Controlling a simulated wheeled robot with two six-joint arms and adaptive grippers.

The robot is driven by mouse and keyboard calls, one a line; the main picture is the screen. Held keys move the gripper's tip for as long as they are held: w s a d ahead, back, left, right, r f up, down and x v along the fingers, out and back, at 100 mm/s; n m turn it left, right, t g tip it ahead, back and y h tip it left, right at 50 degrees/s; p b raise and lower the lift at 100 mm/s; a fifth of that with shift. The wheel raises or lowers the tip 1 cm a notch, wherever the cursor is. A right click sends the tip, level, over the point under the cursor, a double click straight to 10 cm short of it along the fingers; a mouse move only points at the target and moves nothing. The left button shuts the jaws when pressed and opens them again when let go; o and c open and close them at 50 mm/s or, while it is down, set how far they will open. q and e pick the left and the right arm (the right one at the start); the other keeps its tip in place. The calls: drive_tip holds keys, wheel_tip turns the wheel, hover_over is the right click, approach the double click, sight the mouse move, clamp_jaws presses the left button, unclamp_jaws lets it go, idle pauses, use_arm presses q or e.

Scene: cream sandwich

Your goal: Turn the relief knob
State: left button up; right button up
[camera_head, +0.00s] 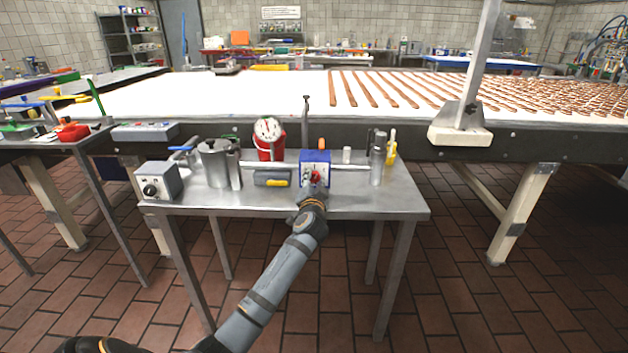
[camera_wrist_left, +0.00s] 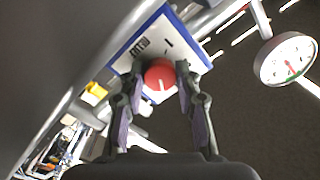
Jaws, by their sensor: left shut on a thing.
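The relief knob (camera_head: 315,177) is a red round knob on the white front plate of a blue box (camera_head: 316,157) on the metal table. In the left wrist view the red knob (camera_wrist_left: 159,75) sits between my left fingertips, with a pale line mark on its face. My left gripper (camera_wrist_left: 160,82) is shut on the knob; its fingers lie on both sides of it. In the head view my left arm reaches up from the bottom, and the left gripper (camera_head: 314,190) covers part of the box front. My right gripper is not in view.
A metal pot (camera_head: 215,163), a grey box with a black knob (camera_head: 159,181) and a metal cylinder (camera_head: 378,160) share the steel table (camera_head: 390,205). A horizontal pipe joins the box.

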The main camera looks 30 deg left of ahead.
use_arm(q)
drive_tip(key=o, duration=1.2)
drive_tip(key=shift+c, duration=0.2)
drive_tip(key=v, duration=1.2)
